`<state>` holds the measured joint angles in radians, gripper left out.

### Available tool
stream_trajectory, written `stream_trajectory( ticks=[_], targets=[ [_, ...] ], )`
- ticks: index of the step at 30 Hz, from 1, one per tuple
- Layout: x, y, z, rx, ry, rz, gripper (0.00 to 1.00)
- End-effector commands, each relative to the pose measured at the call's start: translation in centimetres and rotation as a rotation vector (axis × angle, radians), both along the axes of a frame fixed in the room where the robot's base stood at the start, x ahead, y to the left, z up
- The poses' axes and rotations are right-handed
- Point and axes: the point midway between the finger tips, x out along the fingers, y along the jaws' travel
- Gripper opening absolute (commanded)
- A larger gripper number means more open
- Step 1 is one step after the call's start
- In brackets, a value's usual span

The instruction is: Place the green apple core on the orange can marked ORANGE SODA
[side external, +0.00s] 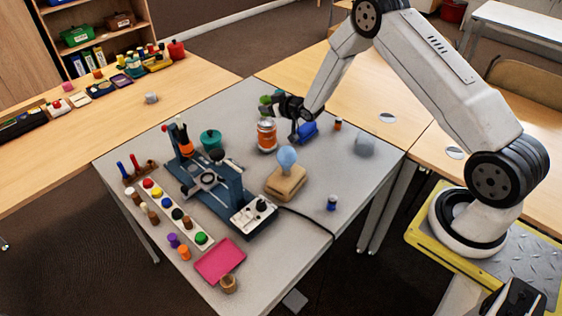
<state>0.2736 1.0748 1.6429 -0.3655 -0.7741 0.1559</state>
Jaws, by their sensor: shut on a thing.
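The orange can (266,137) stands upright on the grey table, towards its back; its lettering is too small to read. A small green thing (265,100), which looks like the green apple core, is at the tip of my gripper (275,103), just above the can. My gripper reaches in from the right, is dark and is shut on the green apple core. I cannot tell whether the core touches the can's top. The fingers partly hide the core.
A teal pot (211,139) and a dark blue machine (216,182) stand to the left. A light bulb on a wooden base (286,184) is in front. The table's right front is mostly clear.

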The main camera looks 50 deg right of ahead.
Motion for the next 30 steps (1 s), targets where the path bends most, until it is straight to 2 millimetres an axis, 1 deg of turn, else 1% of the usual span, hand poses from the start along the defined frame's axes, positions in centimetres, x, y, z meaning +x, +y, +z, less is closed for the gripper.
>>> stream_trajectory(
  ticks=[5,12,15,28,29,30],
  targets=[
    [0.4,-0.1,-0.7,0.000,0.001,0.000,0.00],
    [0.5,-0.1,-3.0,0.000,0.000,0.000,0.00],
    [0.5,-0.1,-3.5,0.000,-0.001,0.000,0.00],
    [0.5,-0.1,-3.9,0.000,-0.001,0.000,0.00],
    [0.5,-0.1,-3.9,0.000,-0.001,0.000,0.48],
    [0.5,-0.1,-3.8,0.000,-0.001,0.000,0.61]
  ],
)
